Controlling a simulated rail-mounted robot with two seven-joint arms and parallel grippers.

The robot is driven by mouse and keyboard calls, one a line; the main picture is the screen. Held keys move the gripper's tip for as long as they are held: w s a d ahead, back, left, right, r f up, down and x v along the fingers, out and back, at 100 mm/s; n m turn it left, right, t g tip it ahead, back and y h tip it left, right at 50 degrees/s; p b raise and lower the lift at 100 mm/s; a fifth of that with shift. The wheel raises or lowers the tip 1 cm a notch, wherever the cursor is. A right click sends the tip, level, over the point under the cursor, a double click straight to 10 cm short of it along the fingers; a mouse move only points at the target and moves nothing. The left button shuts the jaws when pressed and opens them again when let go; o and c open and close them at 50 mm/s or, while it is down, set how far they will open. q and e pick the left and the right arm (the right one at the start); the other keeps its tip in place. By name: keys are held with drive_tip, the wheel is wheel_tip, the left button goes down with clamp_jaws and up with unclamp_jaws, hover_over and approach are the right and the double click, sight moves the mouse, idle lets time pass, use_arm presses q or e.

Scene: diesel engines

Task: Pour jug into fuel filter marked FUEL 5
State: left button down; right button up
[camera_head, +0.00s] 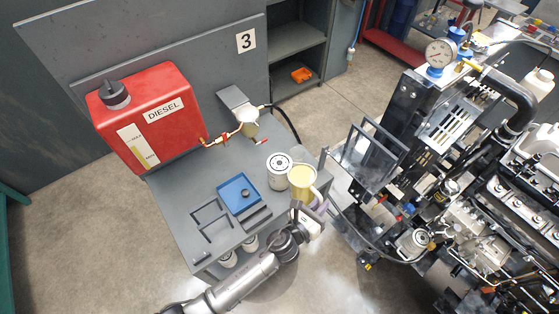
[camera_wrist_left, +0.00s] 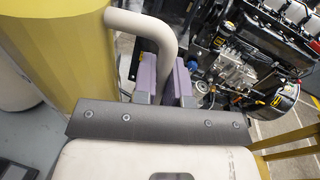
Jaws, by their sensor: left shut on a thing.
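The jug (camera_head: 302,183) is a pale cylinder with yellow inside, near the right edge of the grey bench, and looks upright. My left gripper (camera_head: 317,207) is shut on its handle. In the left wrist view the yellow jug body (camera_wrist_left: 62,50) fills the upper left, and the purple fingers (camera_wrist_left: 165,84) close around the pale curved handle (camera_wrist_left: 155,28). A white filter canister (camera_head: 279,172) with a holed top stands upright just left of the jug; a pale cylinder (camera_wrist_left: 18,75) also shows behind the jug. No FUEL 5 marking is readable. My right gripper is not seen.
A red diesel tank (camera_head: 150,120) stands at the back left of the bench (camera_head: 180,185), with a brass valve line (camera_head: 225,140) beside it. A blue tray (camera_head: 238,194) lies left of the canister. More white canisters (camera_head: 228,259) sit below. The engine (camera_head: 450,215) stands at right.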

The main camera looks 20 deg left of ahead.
sight(316, 193)
use_arm(q)
drive_tip(key=shift+w+a+r+n+p, duration=0.2)
drive_tip(key=shift+a+r+n+p, duration=0.15)
drive_tip(key=shift+r+n+p, duration=0.55)
drive_tip(key=shift+w+a+r+p, duration=0.1)
drive_tip(key=shift+w+a+p, duration=0.05)
drive_tip(key=shift+p, duration=0.5)
drive_tip(key=shift+r, duration=0.1)
idle(0.4)
drive_tip(key=shift+a+n+p, duration=0.15)
drive_tip(key=shift+n+p, duration=0.15)
drive_tip(key=shift+p, duration=0.05)
drive_tip(key=shift+w+a+r+n+g+p, duration=0.2)
drive_tip(key=shift+a+r+n+g+p, duration=0.1)
drive_tip(key=shift+p, duration=0.15)
idle(0.5)
drive_tip(key=shift+a+p, duration=0.1)
drive_tip(key=shift+p, duration=0.2)
idle(0.3)
drive_tip(key=shift+w+a+r+n, duration=0.15)
drive_tip(key=shift+n, duration=0.25)
drive_tip(key=shift+r+p, duration=0.15)
drive_tip(key=shift+p, duration=0.2)
